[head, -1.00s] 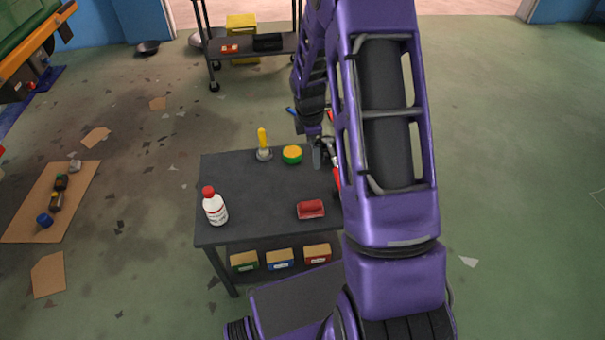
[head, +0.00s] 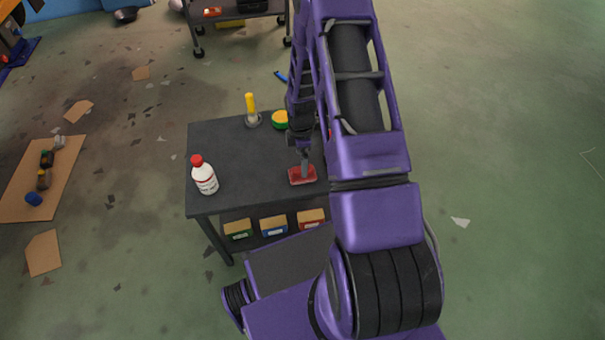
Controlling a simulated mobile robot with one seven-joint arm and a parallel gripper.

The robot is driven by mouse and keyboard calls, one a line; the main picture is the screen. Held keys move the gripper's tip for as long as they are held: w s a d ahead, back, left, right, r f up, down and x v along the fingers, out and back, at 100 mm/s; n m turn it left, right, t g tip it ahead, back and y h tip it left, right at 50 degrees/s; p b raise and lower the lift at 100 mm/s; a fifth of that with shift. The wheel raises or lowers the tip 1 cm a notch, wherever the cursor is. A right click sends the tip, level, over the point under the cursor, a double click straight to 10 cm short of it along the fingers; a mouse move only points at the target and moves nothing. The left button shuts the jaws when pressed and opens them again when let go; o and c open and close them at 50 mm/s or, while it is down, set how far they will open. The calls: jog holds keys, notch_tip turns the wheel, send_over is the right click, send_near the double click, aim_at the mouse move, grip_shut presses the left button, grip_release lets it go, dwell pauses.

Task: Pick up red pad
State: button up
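The red pad (head: 297,180) lies on the dark table (head: 225,150), near its front right part. My gripper (head: 304,170) points down right at the pad, overlapping its upper middle in the head view. I cannot tell whether the fingers touch the pad or are just above it. The finger gap is too small to make out, so I cannot see whether it is open or shut. My arm hides the table's right side.
A white bottle with a red cap (head: 205,176) stands at the table's left front. A yellow-handled tool (head: 251,110) and a green and yellow round thing (head: 280,120) are at the back. Small boxes (head: 273,226) sit on the shelf below. The table's middle is clear.

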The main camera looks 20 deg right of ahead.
jog(key=f, duration=0.5)
jog(key=shift+s+d, duration=0.1)
jog(key=shift+s, duration=0.25)
jog(key=shift+c, duration=0.2)
jog(key=c, duration=1.4)
notch_tip(320, 180, up, 10)
jog(key=shift+p, duration=0.35)
